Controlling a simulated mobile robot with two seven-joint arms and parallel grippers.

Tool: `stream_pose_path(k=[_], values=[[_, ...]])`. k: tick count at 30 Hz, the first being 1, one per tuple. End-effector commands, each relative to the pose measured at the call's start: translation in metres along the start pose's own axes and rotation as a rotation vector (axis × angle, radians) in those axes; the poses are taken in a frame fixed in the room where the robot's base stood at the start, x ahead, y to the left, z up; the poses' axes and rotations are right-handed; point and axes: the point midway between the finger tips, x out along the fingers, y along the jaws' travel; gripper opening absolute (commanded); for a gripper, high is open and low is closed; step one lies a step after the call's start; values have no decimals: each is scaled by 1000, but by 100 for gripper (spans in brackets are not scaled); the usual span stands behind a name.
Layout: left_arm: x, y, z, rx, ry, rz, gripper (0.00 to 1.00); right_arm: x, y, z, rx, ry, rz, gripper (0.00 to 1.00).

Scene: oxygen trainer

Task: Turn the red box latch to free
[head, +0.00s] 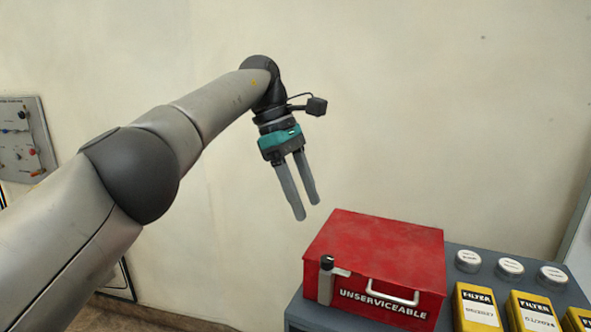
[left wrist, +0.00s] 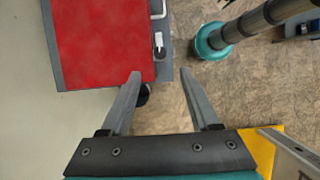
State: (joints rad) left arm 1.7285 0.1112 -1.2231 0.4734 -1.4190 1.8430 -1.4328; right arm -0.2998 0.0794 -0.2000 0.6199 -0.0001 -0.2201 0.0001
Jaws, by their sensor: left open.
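The red box (head: 375,245), lettered UNSERVICEABLE, sits on a blue-grey bench with its lid down and a pale handle (head: 390,292) on its front. Its latch (head: 326,280) is a grey piece with a black top at the front left corner, with a short arm pointing right towards the box front. In the left wrist view the red box (left wrist: 103,40) is at upper left and the latch (left wrist: 158,42) shows beside its edge. My left gripper (head: 307,210) is open and empty, pointing down, above and apart from the box. My right gripper is not seen.
The bench (head: 460,320) carries several white round caps (head: 510,266) and yellow FILTER boxes (head: 480,306) right of the red box. A wall panel (head: 25,140) with knobs hangs at far left. The space around my left gripper is clear, with a plain wall behind.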

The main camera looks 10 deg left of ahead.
Motion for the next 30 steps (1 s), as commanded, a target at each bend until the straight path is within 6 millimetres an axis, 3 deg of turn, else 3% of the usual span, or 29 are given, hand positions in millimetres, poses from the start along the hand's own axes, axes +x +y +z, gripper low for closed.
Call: stream_pose_path(k=[3,10,30], values=[[-23,0,2,-2,0,2,62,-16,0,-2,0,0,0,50],[-35,0,1,-3,1,0,62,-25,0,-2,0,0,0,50],[-43,-1,0,0,1,1,62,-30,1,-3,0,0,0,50]])
